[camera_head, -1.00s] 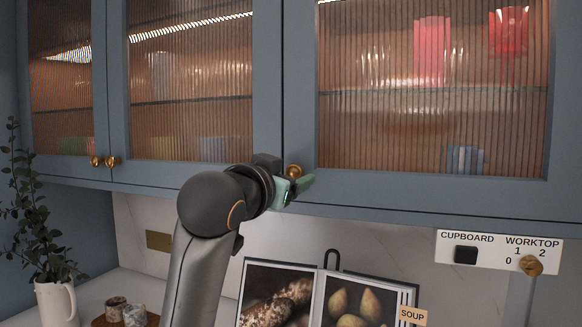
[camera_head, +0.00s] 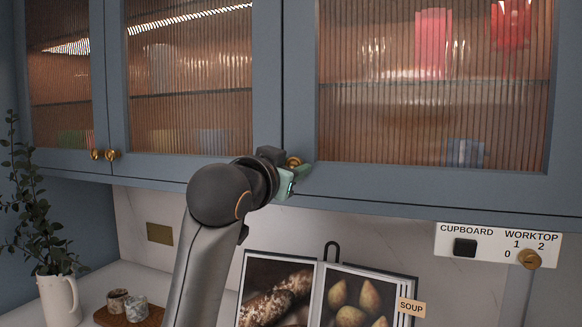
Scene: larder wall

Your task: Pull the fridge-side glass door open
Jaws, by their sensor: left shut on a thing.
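The wide glass door (camera_head: 382,176) on the right has a blue-grey frame and reeded glass. Its round brass knob (camera_head: 294,162) sits at the lower left corner of the frame. My left gripper (camera_head: 296,174), with green fingers, is at this knob and shut on it; the fingers and my wrist hide part of the knob. The door looks closed, or so nearly closed that I cannot tell a gap. My right gripper is not in view.
Two narrower glass doors with brass knobs (camera_head: 112,155) are on the left. Below stand a leafy plant in a white jug (camera_head: 58,300), a wooden board with cups (camera_head: 137,308), and an open picture book (camera_head: 330,262). A switch panel (camera_head: 490,243) is at right.

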